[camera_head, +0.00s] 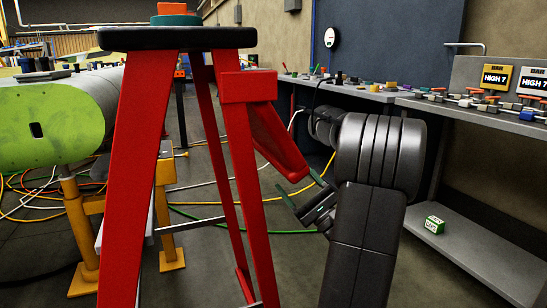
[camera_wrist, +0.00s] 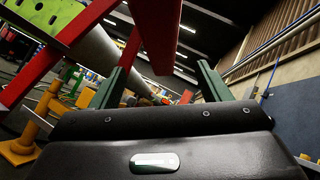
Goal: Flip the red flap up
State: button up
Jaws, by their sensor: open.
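The red flap (camera_head: 277,145) hangs from a red bracket on the right side of a red stepladder-like stand (camera_head: 140,170), sloping down and to the right. My gripper (camera_head: 300,190) is open just below the flap's lower end, its fingers pointing up and left. In the wrist view the flap (camera_wrist: 155,35) shows as a red panel ahead, between the two dark green fingers of my gripper (camera_wrist: 160,66). Nothing is held. I cannot tell whether a finger touches the flap.
A green-ended wing section (camera_head: 45,125) rests on yellow supports at the left. A grey bench (camera_head: 480,110) with small parts stands at the right, a small green-and-white box (camera_head: 434,224) on its lower shelf. Cables lie across the floor. The stand's legs are close left of my gripper.

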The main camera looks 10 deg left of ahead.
aim_at(273, 153)
jog(key=b+x, duration=0.1)
jog(key=x, duration=0.9)
jog(key=shift+b, duration=0.35)
jog(key=shift+c, duration=0.4)
